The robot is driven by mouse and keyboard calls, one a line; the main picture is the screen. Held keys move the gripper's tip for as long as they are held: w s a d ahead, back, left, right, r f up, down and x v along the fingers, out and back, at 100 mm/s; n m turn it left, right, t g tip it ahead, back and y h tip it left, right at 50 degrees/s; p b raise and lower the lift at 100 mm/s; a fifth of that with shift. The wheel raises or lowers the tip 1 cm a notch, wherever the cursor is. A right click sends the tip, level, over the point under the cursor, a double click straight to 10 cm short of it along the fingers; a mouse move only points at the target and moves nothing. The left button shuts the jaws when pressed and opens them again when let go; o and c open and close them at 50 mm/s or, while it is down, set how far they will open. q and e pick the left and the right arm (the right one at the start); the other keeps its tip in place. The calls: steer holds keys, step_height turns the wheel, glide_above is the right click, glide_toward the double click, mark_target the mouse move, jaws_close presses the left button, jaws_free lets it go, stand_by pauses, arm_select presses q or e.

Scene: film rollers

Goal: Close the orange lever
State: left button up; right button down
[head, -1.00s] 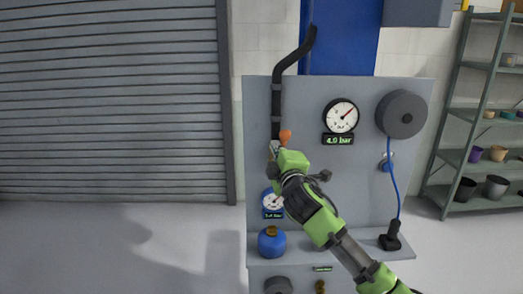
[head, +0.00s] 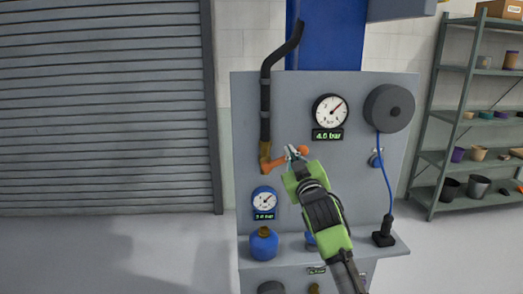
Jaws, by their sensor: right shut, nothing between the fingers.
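The orange lever (head: 279,163) is on a brass valve (head: 265,152) at the lower end of the black pipe, on the grey panel. It points right and slightly up from the valve, ending in a round orange knob (head: 303,150). My right gripper (head: 292,153) is shut and empty. Its tips overlap the lever just left of the knob; I cannot tell whether they touch it. The gripper hides a little of the lever. My left gripper is not in view.
A pressure gauge (head: 330,111) reading 4.0 bar and a dark hose reel (head: 389,108) are on the panel. A smaller gauge (head: 264,201) and a blue canister (head: 264,243) are below the valve. Shelves (head: 470,110) stand at the right, a shutter (head: 100,110) at the left.

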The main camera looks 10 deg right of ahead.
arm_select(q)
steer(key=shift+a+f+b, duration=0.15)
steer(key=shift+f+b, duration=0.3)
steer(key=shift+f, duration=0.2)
arm_select(e)
steer(key=shift+d+f+m+h, duration=0.1)
steer(key=shift+d+f+m, duration=0.15)
steer(key=shift+f+m, duration=0.4)
steer(key=shift+d+f+m+h, duration=0.1)
steer(key=shift+d+f+m, duration=0.2)
steer(key=shift+f+m, duration=0.35)
steer(key=shift+d+f+m+h, duration=0.1)
steer(key=shift+d+f+m, duration=0.25)
steer(key=shift+m, duration=0.55)
steer(key=shift+a+f, duration=0.1)
steer(key=shift+f, duration=0.1)
step_height(320, 180, up, 5)
steer(key=p, duration=0.5)
arm_select(q)
steer(key=b, duration=0.2)
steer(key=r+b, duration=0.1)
steer(key=b, duration=0.1)
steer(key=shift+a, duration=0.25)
arm_select(e)
steer(key=s+f, duration=0.2)
steer(key=s, duration=0.7)
steer(key=shift+s, duration=0.1)
